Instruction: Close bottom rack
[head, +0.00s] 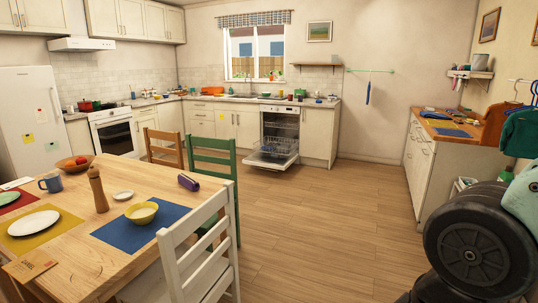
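The dishwasher (281,122) is built into the far counter, under the window and a little right of the picture's middle. Its door (268,161) is folded down, open, low above the floor. The bottom rack (277,146) shows as wire mesh just above the open door and looks pulled out over it. How far out it is cannot be told at this distance. The upper rack (281,119) shows inside the opening. My gripper is not in view, and only a dark rounded part of my arm shows at the lower right.
Wooden floor (330,215) lies clear in front of the dishwasher. A laid dining table (110,235) fills the left front, with a white chair (190,255), a green chair (214,170) and a brown chair (164,148). A sideboard (440,170) stands at the right wall.

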